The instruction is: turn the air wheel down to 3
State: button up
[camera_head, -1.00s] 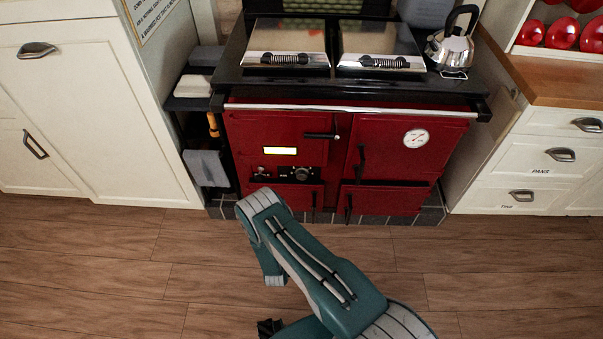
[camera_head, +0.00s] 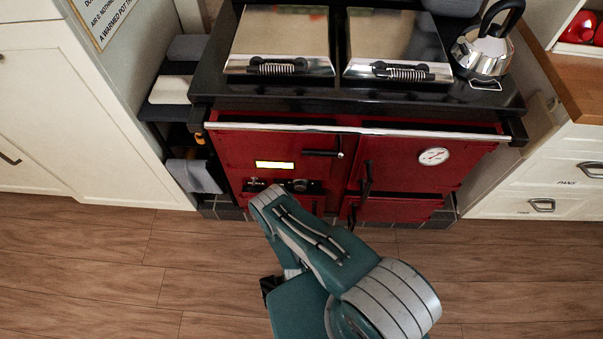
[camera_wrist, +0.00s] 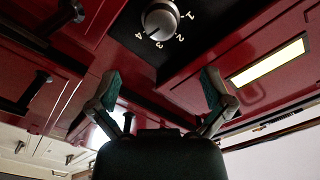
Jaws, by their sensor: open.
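The air wheel (camera_wrist: 160,19) is a round grey knob on a black panel at the top of the wrist view, with the numbers 1 to 4 printed around it. I cannot tell surely which number its mark points to. In the head view the wheel (camera_head: 299,186) is small and dark on the front of the red stove, just above my arm. My gripper (camera_wrist: 160,78) is open and empty. Its two fingers are spread wide below the wheel in the wrist picture, apart from it. In the head view my arm mostly hides the gripper.
The red stove (camera_head: 400,160) has a lit yellow panel (camera_head: 274,165), door handles and a front rail (camera_head: 350,129). A kettle (camera_head: 483,48) stands on its right top. White cabinets (camera_head: 60,110) flank it. The wooden floor (camera_head: 90,250) in front is clear.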

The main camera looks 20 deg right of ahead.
aim_at(300, 190)
jog(key=x, duration=1.1)
jog(key=shift+w+f, duration=0.1)
jog(key=shift+w, duration=0.1)
jog(key=c, duration=1.1)
